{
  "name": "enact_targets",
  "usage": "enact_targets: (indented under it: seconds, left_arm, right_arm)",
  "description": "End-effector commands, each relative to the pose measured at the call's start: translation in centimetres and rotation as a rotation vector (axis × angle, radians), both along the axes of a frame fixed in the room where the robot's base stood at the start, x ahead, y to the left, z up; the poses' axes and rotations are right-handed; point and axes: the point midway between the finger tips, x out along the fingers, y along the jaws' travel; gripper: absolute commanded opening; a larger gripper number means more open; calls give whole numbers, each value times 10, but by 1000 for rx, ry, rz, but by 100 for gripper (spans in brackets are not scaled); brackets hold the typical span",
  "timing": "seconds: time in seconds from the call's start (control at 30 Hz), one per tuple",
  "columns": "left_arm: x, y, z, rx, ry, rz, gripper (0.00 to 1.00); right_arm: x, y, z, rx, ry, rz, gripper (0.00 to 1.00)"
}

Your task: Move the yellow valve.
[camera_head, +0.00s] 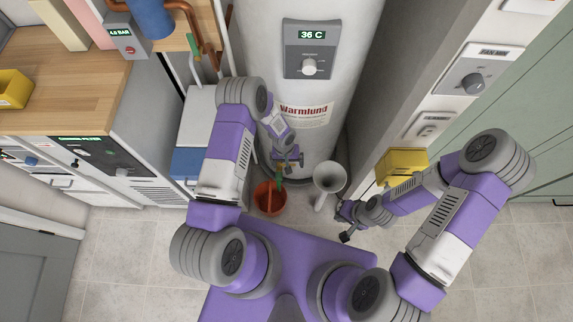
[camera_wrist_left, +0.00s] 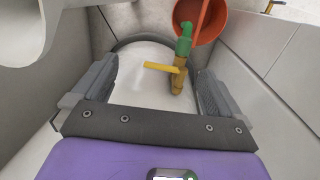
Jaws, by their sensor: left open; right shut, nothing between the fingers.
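The yellow valve (camera_wrist_left: 161,67) is a bar-shaped lever on a brass tap body, seen in the left wrist view against the white tank. A green hose piece (camera_wrist_left: 184,42) joins the tap above a red bucket (camera_wrist_left: 205,22). My left gripper (camera_wrist_left: 158,72) is open, with the lever lying between its two fingers and no clear contact on either. In the head view the left gripper (camera_head: 289,160) is low at the tank's front, largely covering the valve. My right gripper (camera_head: 345,221) is shut and empty, low over the floor at the right.
The white tank (camera_head: 300,135) stands upright behind. The red bucket (camera_head: 269,199) is on the floor under the tap, with a white funnel-shaped thing (camera_head: 330,178) to its right. A yellow box (camera_head: 402,164) sits near my right arm. A wooden counter (camera_head: 60,85) is at left.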

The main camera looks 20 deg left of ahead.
Motion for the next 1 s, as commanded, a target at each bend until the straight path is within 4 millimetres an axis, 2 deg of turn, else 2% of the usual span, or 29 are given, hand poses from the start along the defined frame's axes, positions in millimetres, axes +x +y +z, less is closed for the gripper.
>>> enact_targets:
  seconds: [0.03, 0.2, 0.37, 0.7, 1.0]
  left_arm:
    - [13, 4, -9, 34, -8, 1, 100]
    - [32, 16, -16, 102, -19, 15, 100]
    - [35, 18, -31, 113, -20, 20, 100]
    - [35, 17, -82, 110, -21, 21, 100]
    - [35, 17, -90, 110, -22, 19, 100]
  right_arm:
    - [0, 0, -6, 0, 0, 0, 0]
    - [0, 0, -10, 0, -1, 0, 0]
    - [0, 0, -16, 0, -1, 1, 0]
    - [0, 0, -36, 0, -1, 1, 0]
    - [0, 0, -39, 0, -1, 1, 0]
